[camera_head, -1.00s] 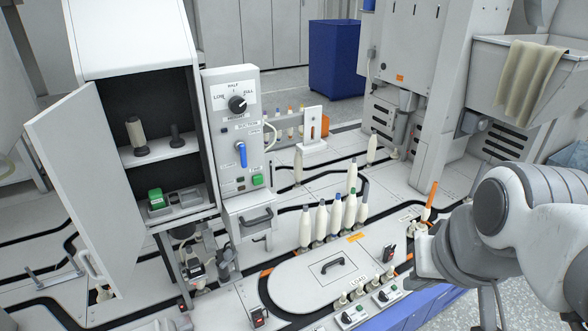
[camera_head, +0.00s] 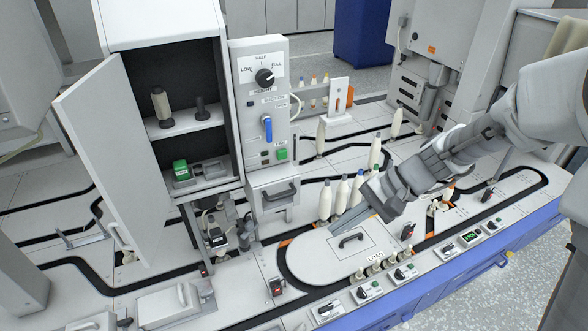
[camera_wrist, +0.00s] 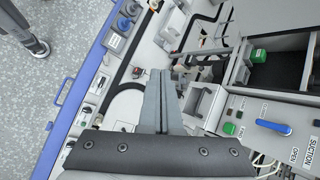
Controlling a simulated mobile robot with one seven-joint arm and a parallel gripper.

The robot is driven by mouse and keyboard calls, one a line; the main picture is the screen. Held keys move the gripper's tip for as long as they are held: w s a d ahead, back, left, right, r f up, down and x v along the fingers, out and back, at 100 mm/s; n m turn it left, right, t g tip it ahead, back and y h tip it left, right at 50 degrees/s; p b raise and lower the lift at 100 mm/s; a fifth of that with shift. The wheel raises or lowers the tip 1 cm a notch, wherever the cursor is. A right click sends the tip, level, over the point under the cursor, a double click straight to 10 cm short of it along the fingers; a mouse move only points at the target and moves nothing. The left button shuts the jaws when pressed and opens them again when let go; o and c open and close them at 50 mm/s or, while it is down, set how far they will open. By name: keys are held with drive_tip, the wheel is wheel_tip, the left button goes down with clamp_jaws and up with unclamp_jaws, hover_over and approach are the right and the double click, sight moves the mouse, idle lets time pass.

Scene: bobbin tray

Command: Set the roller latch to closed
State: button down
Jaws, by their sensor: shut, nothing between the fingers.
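No label that I can read names the roller latch, so I cannot tell which part it is. Small black-and-red levers stand on the deck: one by the oval plate's right side (camera_head: 407,231), one at its lower left (camera_head: 277,287) and one further right (camera_head: 487,193). Their settings are too small to read. My gripper (camera_head: 342,226) is shut and empty, reaching down-left over the oval plate (camera_head: 315,262), in front of the white bobbins. In the wrist view my gripper (camera_wrist: 160,75) shows its fingers together, pointing toward the deck.
White bobbins (camera_head: 325,201) stand in a row behind the plate. The cabinet (camera_head: 160,20) has its door (camera_head: 105,150) open. Its panel carries a dial (camera_head: 264,77) and a blue suction lever (camera_head: 267,128), which also shows in the wrist view (camera_wrist: 287,127). Knobs (camera_head: 370,292) line the front edge.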

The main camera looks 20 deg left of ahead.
drive_tip(key=w+a+f+m+y+p, duration=0.1)
drive_tip(key=w+a+f+m+y, duration=0.25)
drive_tip(key=a+f, duration=0.2)
drive_tip(key=w+a+f+m+y+p, duration=0.1)
drive_tip(key=w+a+f+m+y, duration=0.25)
drive_tip(key=f, duration=0.35)
drive_tip(key=m+t+y, duration=0.2)
drive_tip(key=m+t, duration=0.6)
drive_tip(key=m, duration=0.3)
approach(248, 229)
drive_tip(key=b+x, duration=0.1)
drive_tip(key=x, duration=0.1)
drive_tip(key=b+x, duration=0.1)
drive_tip(key=x, duration=0.1)
drive_tip(key=b+x, duration=0.1)
drive_tip(key=x, duration=0.1)
drive_tip(key=shift+w+a+f, duration=0.15)
drive_tip(key=shift+w+a, duration=0.15)
drive_tip(key=shift+w, duration=0.15)
drive_tip(key=shift+s+a, duration=0.2)
drive_tip(key=shift+a, duration=0.15)
drive_tip(key=shift+s+a, duration=0.1)
drive_tip(key=shift+a, duration=1.1)
drive_tip(key=shift+s+d, duration=0.1)
